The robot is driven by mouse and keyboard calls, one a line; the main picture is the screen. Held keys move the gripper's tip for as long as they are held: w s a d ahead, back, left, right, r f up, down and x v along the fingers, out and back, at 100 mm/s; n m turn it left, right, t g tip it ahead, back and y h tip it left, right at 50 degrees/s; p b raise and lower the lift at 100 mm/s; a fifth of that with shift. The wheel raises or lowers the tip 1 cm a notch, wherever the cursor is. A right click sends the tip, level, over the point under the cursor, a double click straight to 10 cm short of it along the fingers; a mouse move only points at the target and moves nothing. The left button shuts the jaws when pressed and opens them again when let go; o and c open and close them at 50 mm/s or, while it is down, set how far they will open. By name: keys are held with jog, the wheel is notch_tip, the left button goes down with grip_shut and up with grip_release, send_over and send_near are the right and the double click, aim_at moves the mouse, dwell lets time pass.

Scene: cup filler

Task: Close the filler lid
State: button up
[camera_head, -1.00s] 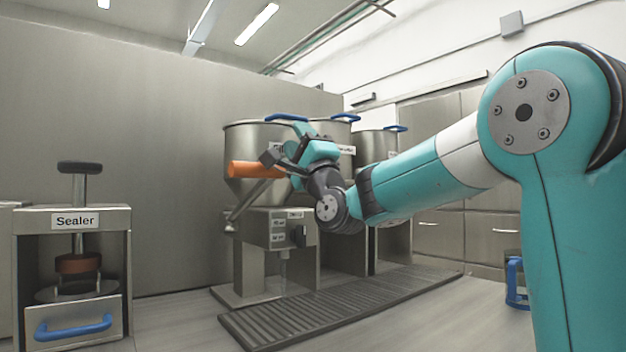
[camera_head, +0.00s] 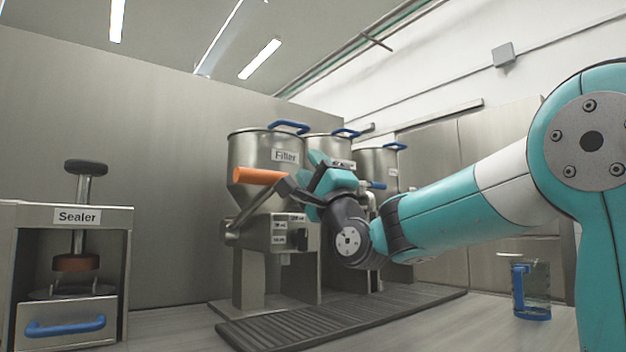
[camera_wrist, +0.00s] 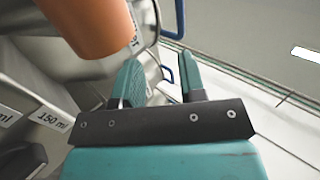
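The filler (camera_head: 262,155) is a steel hopper labelled "Filler". Its lid, with a blue handle (camera_head: 289,127), lies across the hopper's top rim; no gap shows from this low angle. An orange cylinder (camera_head: 258,175) sticks out in front of the hopper and looms large in the wrist view (camera_wrist: 90,22). My gripper (camera_head: 314,168) is in front of the hopper's right side, below the lid and right of the orange cylinder. In the wrist view its two teal fingers (camera_wrist: 160,82) are apart, with nothing held between them.
Two more steel hoppers with blue lid handles (camera_head: 347,133) (camera_head: 395,147) stand behind the filler. A ridged dark tray (camera_head: 330,318) lies in front. A sealer (camera_head: 75,215) stands at left, and a clear jug with a blue handle (camera_head: 531,290) at right.

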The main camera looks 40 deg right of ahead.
dwell(0.4)
jog(key=b+v, duration=0.9)
jog(key=v, duration=0.8)
jog(key=shift+s+f+b, duration=0.2)
jog(key=shift+b, duration=0.2)
